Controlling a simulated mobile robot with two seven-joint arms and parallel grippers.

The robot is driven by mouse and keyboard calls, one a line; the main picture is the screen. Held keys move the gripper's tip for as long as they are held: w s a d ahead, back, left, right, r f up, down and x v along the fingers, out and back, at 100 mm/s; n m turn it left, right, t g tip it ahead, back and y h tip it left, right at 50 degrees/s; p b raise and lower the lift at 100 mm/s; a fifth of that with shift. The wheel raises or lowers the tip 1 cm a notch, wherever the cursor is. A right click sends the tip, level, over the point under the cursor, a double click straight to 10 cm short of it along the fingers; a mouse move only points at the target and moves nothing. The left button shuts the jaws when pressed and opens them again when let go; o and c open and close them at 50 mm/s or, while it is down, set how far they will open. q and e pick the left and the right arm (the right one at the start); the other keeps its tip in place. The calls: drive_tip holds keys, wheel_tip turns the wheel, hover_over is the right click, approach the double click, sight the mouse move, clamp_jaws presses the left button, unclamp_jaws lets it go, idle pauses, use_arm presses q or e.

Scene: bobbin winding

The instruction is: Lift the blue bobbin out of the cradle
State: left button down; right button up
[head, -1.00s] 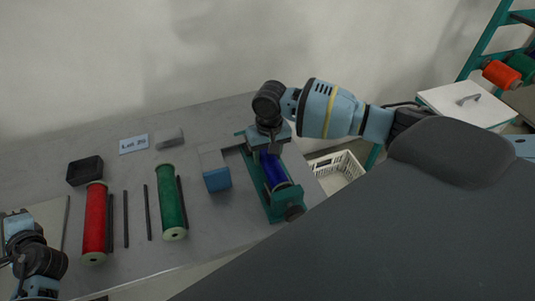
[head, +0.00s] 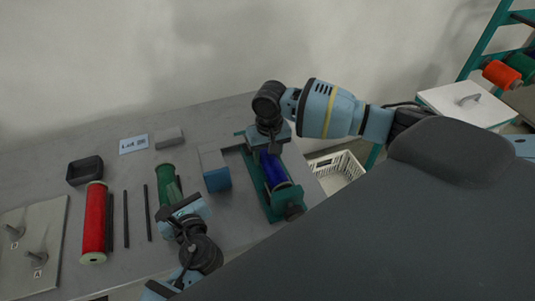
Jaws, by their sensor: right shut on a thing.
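The blue bobbin (head: 274,172) lies in the green cradle (head: 261,193) on the right part of the table. My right gripper (head: 271,147) points down at the bobbin's far end and is shut on it; its fingertips are partly hidden. The bobbin still sits low between the cradle's ends. My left gripper (head: 182,208) is over the near part of the green bobbin (head: 167,180), hiding that part. Whether its jaws are open, or touch the green bobbin, I cannot tell.
A red bobbin (head: 94,220) and dark rods (head: 126,219) lie on the left. A blue-fronted block (head: 217,178) stands close left of the cradle. A plate with pegs (head: 48,220) lies far left. A white basket (head: 337,168) is beyond the table's right edge.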

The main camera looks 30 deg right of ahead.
sight(219, 178)
use_arm(q)
drive_tip(key=s+d+m+h, duration=0.1)
drive_tip(key=s+d, duration=0.2)
drive_tip(key=s+d+f+m+h, duration=0.1)
drive_tip(key=s+d, duration=0.2)
drive_tip(key=s, duration=0.1)
drive_tip(key=s+d+f+m+g+h, duration=0.1)
drive_tip(key=s+d, duration=0.2)
drive_tip(key=s, duration=0.1)
drive_tip(key=shift+f+m, duration=0.2)
drive_tip(key=shift+m, duration=0.1)
drive_tip(key=shift+r+x, duration=0.2)
drive_tip(key=shift+x, duration=0.9)
drive_tip(key=shift+r+x, duration=0.2)
drive_tip(key=shift+x, duration=0.9)
drive_tip(key=shift+r+x, duration=0.15)
drive_tip(key=shift+x, duration=0.95)
drive_tip(key=shift+w, duration=0.35)
drive_tip(key=shift+r+x, duration=0.15)
drive_tip(key=shift+x, duration=0.6)
drive_tip(key=shift+r+x, duration=0.1)
drive_tip(key=shift+x, duration=0.65)
drive_tip(key=shift+d+r, duration=0.1)
use_arm(e)
drive_tip(key=shift+c, duration=0.5)
use_arm(q)
drive_tip(key=shift+r, duration=0.15)
use_arm(e)
drive_tip(key=shift+w+d, duration=0.1)
drive_tip(key=shift+w, duration=0.15)
